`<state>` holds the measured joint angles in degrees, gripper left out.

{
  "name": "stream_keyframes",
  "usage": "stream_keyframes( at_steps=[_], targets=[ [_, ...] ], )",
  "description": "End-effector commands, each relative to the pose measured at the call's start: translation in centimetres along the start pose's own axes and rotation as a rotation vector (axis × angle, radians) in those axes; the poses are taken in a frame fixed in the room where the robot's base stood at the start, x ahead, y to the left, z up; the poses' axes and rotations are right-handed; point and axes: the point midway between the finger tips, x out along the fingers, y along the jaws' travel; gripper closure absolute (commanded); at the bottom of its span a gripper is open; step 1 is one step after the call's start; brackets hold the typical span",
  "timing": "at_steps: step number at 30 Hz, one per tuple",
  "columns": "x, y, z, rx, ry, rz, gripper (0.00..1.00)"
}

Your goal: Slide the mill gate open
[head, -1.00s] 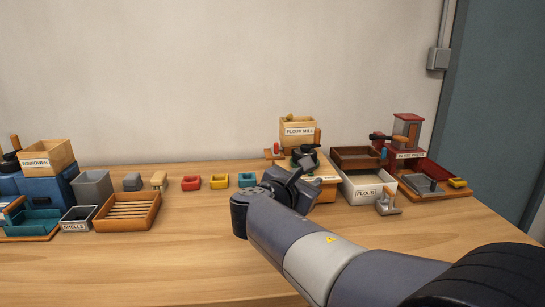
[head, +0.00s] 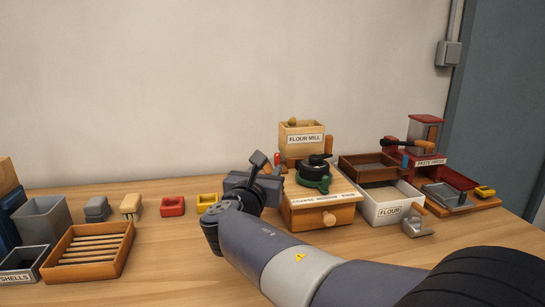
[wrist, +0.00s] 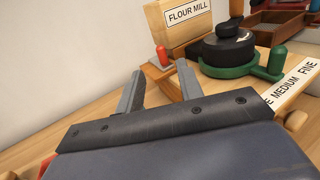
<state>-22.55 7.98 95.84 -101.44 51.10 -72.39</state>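The flour mill (head: 302,140) stands right of centre in the head view, a wooden hopper over a wooden base. A small red knob on a wooden slide at the hopper's left foot looks like the gate handle (wrist: 162,56); in the head view it is partly hidden behind my gripper. My gripper (wrist: 158,72) is open and empty, its two fingers apart, pointing toward the knob. The knob shows beyond the fingertips, apart from them. In the head view my gripper (head: 262,165) is just left of the mill.
The mill's black and green crank piece (wrist: 235,55) and grind label are close on the right. A flour box (head: 386,210) and paste press (head: 428,155) stand further right. Small red and yellow trays (head: 172,206) and a slatted wooden tray (head: 62,262) are left. Front table is clear.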

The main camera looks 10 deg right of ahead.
Motion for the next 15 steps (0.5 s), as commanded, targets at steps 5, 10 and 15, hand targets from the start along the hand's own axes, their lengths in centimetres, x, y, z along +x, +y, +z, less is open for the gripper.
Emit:
stream_keyframes(
  at_steps=[5,10,15],
  targets=[
    [3.6,-0.1,-0.2,-0.001,0.0,-0.005,0.65],
    [6.6,-0.1,-0.2,0.0,0.0,-0.004,0.65],
    [8.4,-0.1,-0.1,0.0,0.0,-0.002,0.65]
  ],
)
